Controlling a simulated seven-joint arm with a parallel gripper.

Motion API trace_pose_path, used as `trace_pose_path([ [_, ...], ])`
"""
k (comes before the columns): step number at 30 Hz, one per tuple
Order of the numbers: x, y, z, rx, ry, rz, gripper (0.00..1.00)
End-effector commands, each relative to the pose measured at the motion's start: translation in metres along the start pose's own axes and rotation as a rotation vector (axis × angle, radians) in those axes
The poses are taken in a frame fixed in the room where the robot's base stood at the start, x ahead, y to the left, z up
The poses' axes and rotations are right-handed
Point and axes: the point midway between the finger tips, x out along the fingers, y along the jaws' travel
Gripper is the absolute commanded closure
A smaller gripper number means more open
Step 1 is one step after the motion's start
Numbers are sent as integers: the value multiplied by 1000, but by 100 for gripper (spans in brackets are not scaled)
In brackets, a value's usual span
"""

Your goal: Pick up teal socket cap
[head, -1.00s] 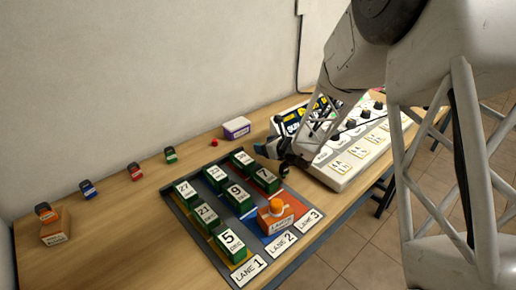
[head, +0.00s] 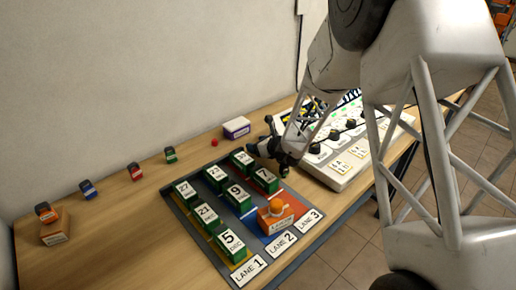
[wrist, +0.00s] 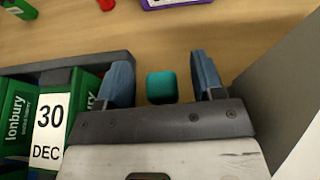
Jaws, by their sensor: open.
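The teal socket cap (wrist: 161,87) is a small rounded block on the wooden table in the wrist view. My gripper (wrist: 162,76) is open, with one blue-grey finger on each side of the cap. Gaps show between the cap and both fingers, so neither appears to touch it. In the head view my gripper (head: 262,149) is low at the back right corner of the lane tray. The cap cannot be made out there.
A white panel with knobs (head: 345,172) stands right. A purple-and-white box (head: 237,128) and a red cap (head: 214,142) are behind.

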Motion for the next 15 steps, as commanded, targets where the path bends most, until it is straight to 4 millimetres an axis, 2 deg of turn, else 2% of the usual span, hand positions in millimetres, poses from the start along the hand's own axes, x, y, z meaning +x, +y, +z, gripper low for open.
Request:
trace_pose_path([
  [5,0,0,0,0,0,0,38],
  [15,0,0,0,0,0,0,90],
])
